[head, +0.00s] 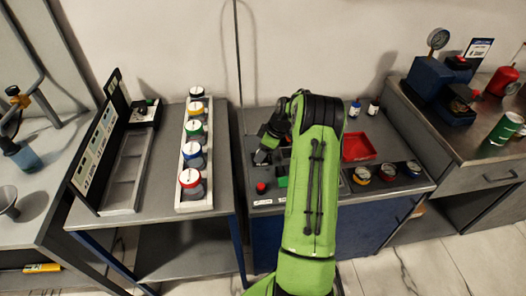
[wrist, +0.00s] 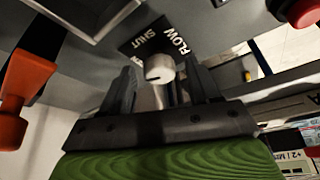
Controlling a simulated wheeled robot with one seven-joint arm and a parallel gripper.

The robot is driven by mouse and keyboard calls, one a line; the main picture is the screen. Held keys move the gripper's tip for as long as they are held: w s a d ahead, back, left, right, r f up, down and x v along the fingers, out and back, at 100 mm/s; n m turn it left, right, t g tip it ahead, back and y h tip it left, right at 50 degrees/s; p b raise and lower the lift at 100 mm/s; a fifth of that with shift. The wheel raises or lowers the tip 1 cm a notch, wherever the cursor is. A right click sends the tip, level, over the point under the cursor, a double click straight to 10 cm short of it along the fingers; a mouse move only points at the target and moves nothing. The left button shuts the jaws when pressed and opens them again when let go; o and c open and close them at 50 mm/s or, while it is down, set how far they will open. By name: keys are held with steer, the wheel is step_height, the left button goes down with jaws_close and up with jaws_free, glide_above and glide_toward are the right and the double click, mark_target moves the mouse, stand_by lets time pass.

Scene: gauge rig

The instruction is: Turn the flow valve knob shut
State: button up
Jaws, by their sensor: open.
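The flow valve knob (wrist: 159,68) is a pale round knob in the wrist view, in front of a black plate (wrist: 150,38) lettered SHUT and FLOW. My gripper (wrist: 163,80) is open, with one dark finger on each side of the knob in the picture. I cannot tell whether either finger touches it. No pointer mark on the knob is clear to me. In the head view my gripper (head: 264,152) is over the left part of the middle bench, and I cannot make out the knob there.
A red button (wrist: 300,12) and an orange-red part (wrist: 24,88) flank the gripper in the wrist view. A rack of colored jars (head: 194,155) stands on the left table.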

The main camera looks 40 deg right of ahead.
steer(key=c, duration=1)
steer(key=shift+c, duration=0.2)
steer(key=shift+m, duration=0.3)
steer(key=m+h+b, duration=0.1)
steer(key=m, duration=0.1)
steer(key=shift+a+m, duration=0.15)
steer(key=shift+m, duration=0.25)
steer(key=m+h+b, duration=0.1)
steer(key=m, duration=0.2)
steer(key=shift+a+m+h, duration=0.1)
steer(key=shift+m+h, duration=0.2)
steer(key=shift+h, duration=0.1)
steer(key=m+h, duration=0.1)
steer(key=m, duration=0.2)
steer(key=shift+m+b, duration=0.3)
steer(key=shift+a+m+g+h, duration=0.15)
steer(key=shift+m+h, duration=0.25)
steer(key=shift+m, duration=0.55)
steer(key=shift+d+m+g+h, duration=0.15)
steer(key=shift+m+h, duration=0.25)
steer(key=shift+m, duration=0.55)
steer(key=shift+a, duration=0.1)
